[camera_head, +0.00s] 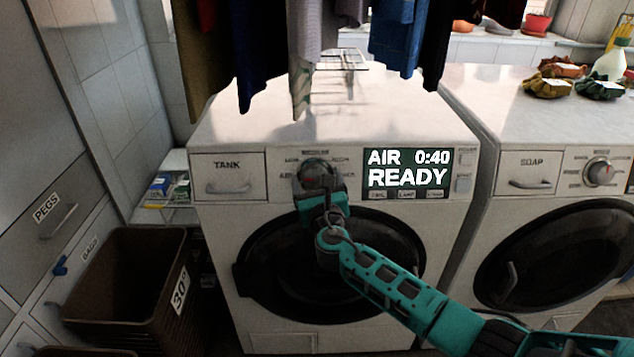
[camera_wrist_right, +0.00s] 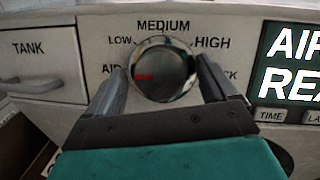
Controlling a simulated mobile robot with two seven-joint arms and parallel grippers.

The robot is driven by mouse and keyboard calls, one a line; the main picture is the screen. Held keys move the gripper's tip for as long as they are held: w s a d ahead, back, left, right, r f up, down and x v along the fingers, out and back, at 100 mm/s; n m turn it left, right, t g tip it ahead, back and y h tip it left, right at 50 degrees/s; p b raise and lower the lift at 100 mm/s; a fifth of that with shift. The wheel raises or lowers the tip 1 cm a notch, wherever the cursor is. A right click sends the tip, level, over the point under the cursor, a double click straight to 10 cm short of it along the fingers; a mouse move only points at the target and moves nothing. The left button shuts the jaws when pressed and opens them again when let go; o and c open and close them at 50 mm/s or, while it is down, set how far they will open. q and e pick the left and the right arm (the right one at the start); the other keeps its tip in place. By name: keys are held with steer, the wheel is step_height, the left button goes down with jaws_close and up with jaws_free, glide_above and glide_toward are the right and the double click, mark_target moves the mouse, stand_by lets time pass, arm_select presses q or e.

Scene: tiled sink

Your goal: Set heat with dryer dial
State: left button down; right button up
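The dryer dial (camera_wrist_right: 164,72) is a round knob with a bright rim and a red mark on its left side, toward the AIR label. LOW, MEDIUM and HIGH are printed around its top. In the head view the dial (camera_head: 316,170) is partly hidden by my right gripper (camera_head: 319,185). In the wrist view the fingers of my right gripper (camera_wrist_right: 164,78) stand on either side of the dial, close to its rim. I cannot tell whether they press on it. The dryer display (camera_head: 408,170) reads AIR 0:40 READY. My left gripper is not in view.
Clothes (camera_head: 300,45) hang over the dryer top. A second machine (camera_head: 555,190) with a SOAP drawer stands at the right. A brown basket (camera_head: 120,285) marked 30° stands at the lower left. A TANK drawer (camera_head: 228,176) is left of the dial.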

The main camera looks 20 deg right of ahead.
steer(key=c, duration=1)
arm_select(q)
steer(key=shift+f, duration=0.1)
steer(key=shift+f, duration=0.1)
arm_select(e)
steer(key=shift+f, duration=0.1)
